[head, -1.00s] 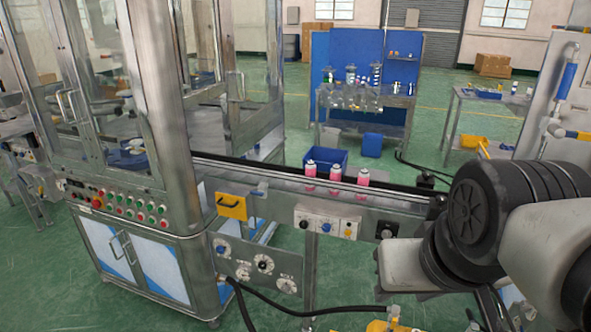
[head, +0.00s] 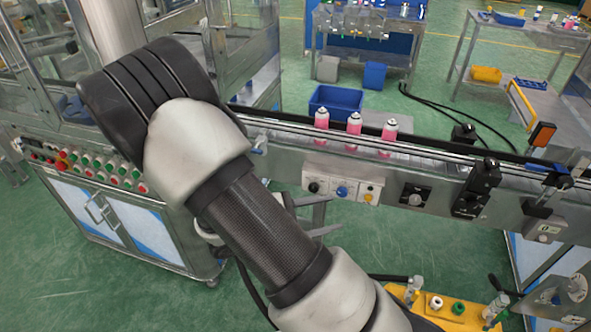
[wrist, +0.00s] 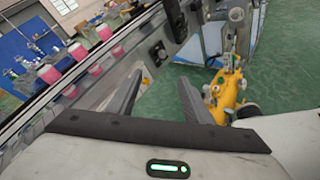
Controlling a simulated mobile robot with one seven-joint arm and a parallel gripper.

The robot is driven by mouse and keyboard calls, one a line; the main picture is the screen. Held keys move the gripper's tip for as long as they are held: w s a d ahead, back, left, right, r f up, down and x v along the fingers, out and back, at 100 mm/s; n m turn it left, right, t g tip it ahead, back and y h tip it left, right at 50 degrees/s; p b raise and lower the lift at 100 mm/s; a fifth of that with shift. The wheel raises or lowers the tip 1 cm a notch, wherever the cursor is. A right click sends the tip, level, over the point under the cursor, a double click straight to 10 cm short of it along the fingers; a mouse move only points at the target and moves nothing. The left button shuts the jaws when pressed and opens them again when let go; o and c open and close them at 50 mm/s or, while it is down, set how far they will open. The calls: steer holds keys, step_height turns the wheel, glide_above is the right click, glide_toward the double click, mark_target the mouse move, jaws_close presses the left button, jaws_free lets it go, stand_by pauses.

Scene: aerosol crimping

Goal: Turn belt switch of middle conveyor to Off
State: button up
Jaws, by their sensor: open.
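The middle conveyor (head: 450,170) runs across the head view with pink cans on its belt. Its side carries a white panel (head: 341,187) with a black knob, a blue knob and a yellow section. Right of it is a grey plate with a round switch (head: 414,197). The labels are too small to read, so I cannot tell which is the belt switch or its setting. My gripper (head: 328,216) is open just below the white panel, partly hidden by my arm. In the wrist view, my gripper's (wrist: 160,80) fingers are apart and empty, facing the conveyor side.
A black box (head: 474,190) and a sensor bracket (head: 545,195) stick out of the conveyor side at right. A yellow tray (head: 455,312) with small parts is below. A glass-walled machine cabinet (head: 110,220) stands at left. A blue bin (head: 335,103) lies behind the belt.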

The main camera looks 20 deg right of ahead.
mark_target(313, 190)
steer(key=w+a+f+n+t+y+b, duration=0.1)
steer(key=w+a+f+n+t+y, duration=0.15)
steer(key=f+n+t, duration=0.4)
steer(key=w+a+f+n+t+y+b, duration=0.1)
steer(key=w+a+f+n+t+y, duration=0.2)
steer(key=f+n+t, duration=0.4)
steer(key=shift+n+g+h, duration=0.65)
steer(key=shift+n+g, duration=0.1)
steer(key=x, duration=0.6)
steer(key=f+x, duration=0.1)
steer(key=x, duration=1.1)
steer(key=shift+w+a+f+p, duration=0.15)
steer(key=shift+a+f+p, duration=0.05)
steer(key=shift+p, duration=0.2)
steer(key=c, duration=1.1)
steer(key=shift+o, duration=0.2)
